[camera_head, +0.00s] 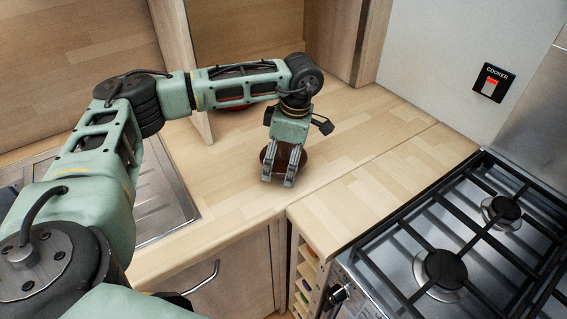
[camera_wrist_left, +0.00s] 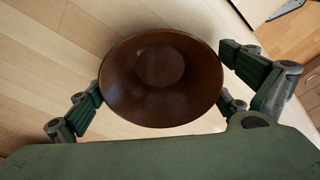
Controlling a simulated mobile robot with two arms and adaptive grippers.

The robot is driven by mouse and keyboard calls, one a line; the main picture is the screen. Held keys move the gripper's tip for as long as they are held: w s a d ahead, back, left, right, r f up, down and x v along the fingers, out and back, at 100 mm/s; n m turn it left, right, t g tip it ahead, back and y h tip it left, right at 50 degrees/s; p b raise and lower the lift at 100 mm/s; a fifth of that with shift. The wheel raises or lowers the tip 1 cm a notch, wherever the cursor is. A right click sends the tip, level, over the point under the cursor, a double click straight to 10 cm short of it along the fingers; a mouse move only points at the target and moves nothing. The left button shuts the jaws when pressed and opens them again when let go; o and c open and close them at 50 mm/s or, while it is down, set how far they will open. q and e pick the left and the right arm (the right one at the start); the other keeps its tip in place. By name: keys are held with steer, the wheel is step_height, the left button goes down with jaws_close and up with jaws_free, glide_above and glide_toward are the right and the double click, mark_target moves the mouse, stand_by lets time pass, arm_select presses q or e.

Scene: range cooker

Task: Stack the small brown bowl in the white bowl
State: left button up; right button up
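The small brown bowl (camera_head: 302,160) sits on the wooden counter near its front edge, partly hidden behind my left gripper. In the left wrist view the bowl (camera_wrist_left: 160,95) is seen from above, upright and empty, with its inside in plain sight. My left gripper (camera_head: 278,181) points down at the bowl with its fingers apart. In the left wrist view its fingers (camera_wrist_left: 162,85) show on either side of the bowl's rim; I cannot tell whether they touch it. No white bowl can be made out. My right gripper is out of view.
A gas hob (camera_head: 445,268) with black grates lies to the right. A steel sink drainer (camera_head: 165,195) is at left. A reddish object (camera_head: 235,107) shows partly behind my arm, near a wooden panel (camera_head: 188,75). The counter behind the bowl is clear.

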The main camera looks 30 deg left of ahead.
mark_target(284, 168)
arm_select(q)
steer(key=c, duration=1.4)
steer(key=shift+w+r+b, duration=0.1)
steer(key=shift+r+b, duration=0.2)
steer(key=shift+r, duration=0.35)
step_height(284, 168, up, 3)
steer(key=shift+f+b, duration=0.2)
steer(key=shift+b, duration=0.2)
steer(key=d+r+b, duration=0.2)
steer(key=d+r, duration=0.5)
steer(key=d, duration=0.5)
steer(key=s+f+m, duration=0.2)
steer(key=s+m, duration=0.1)
steer(key=m, duration=0.4)
steer(key=s+d+f+m+t+h, duration=0.1)
steer(key=s+f+m, duration=0.1)
steer(key=m, duration=0.4)
steer(key=s+f+m+t, duration=0.1)
steer(key=s+f+m, duration=0.1)
steer(key=s+m, duration=0.3)
steer(key=shift+d+m, duration=0.3)
steer(key=shift+m, duration=1)
steer(key=shift+s+d+f+m+t+h, duration=0.1)
steer(key=shift+s+m+t+h, duration=0.05)
steer(key=shift+s+m, duration=0.3)
steer(key=shift+s+d+f+m+t+h, duration=0.15)
steer(key=shift+s+m, duration=0.1)
steer(key=shift+m, duration=0.3)
